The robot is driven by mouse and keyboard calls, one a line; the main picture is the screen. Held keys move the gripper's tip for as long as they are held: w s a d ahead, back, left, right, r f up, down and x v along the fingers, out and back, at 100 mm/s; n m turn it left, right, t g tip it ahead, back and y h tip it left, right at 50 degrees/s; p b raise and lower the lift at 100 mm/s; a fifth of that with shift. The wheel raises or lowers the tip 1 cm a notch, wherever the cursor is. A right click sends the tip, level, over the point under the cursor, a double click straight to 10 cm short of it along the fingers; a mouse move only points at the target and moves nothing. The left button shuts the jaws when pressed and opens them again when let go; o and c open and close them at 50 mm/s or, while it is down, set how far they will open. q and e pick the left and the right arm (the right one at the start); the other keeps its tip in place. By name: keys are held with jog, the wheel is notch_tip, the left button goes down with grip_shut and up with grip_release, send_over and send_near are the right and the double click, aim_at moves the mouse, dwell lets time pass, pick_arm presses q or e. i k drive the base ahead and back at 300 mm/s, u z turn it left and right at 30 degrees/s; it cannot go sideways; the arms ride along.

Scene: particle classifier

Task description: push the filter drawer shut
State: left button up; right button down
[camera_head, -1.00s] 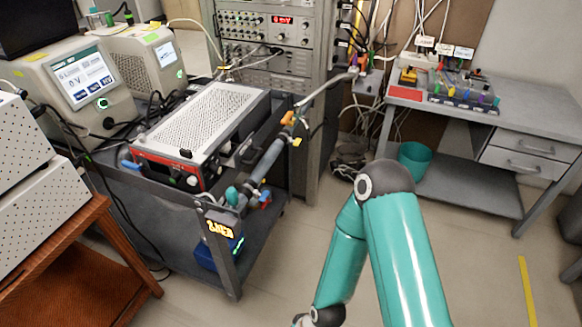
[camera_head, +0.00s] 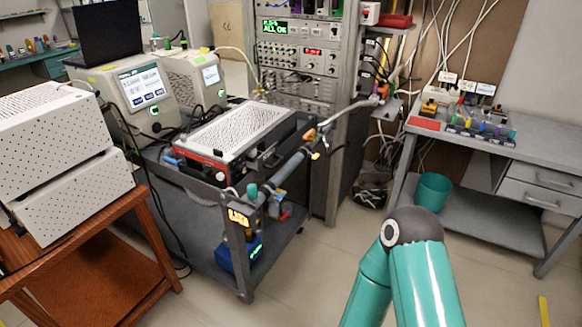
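A low instrument (camera_head: 238,133) with a perforated light top and a red-edged front panel lies on the dark cart (camera_head: 205,218). Black handle-like parts (camera_head: 268,158) show along its right side. I cannot tell which part is the filter drawer or how far it stands out. A teal arm of mine (camera_head: 420,275) rises from the bottom edge, right of the cart, with its dark elbow joint up. Its lower part and gripper are out of view. Neither gripper shows.
A grey pipe (camera_head: 290,168) runs along the cart's right edge. A brown wooden table (camera_head: 95,265) with white perforated boxes (camera_head: 60,135) stands at left. An instrument rack (camera_head: 300,80) stands behind, and a grey desk (camera_head: 460,150) at right.

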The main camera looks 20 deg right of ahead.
aim_at(262, 161)
jog(key=u, duration=0.1)
jog(key=i, duration=0.95)
jog(key=z, duration=0.1)
